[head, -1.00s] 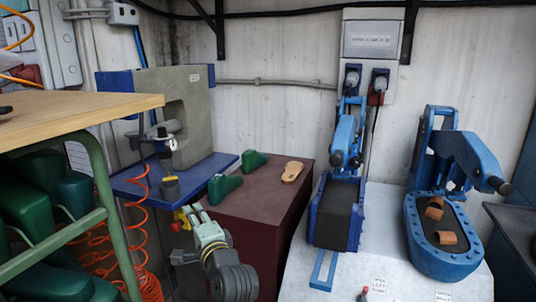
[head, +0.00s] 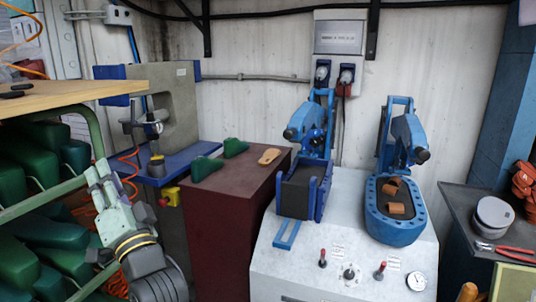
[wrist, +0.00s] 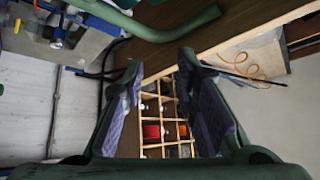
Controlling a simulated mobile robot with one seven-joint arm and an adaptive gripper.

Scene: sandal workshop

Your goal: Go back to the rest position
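My gripper (head: 98,175) is at the lower left of the head view, raised in front of the green shelf frame. In the wrist view its two fingers (wrist: 160,75) with purple pads stand wide apart. Nothing is between them; a wooden compartment rack (wrist: 168,115) shows in the gap beyond. No object is held.
A wooden-topped bench (head: 60,97) with green lasts on its shelves is close at left. A brown cabinet (head: 225,225) bears two green lasts (head: 205,168) and a tan sole (head: 268,156). Blue presses (head: 395,225) stand on a white machine. A dark side table (head: 460,205) is at right.

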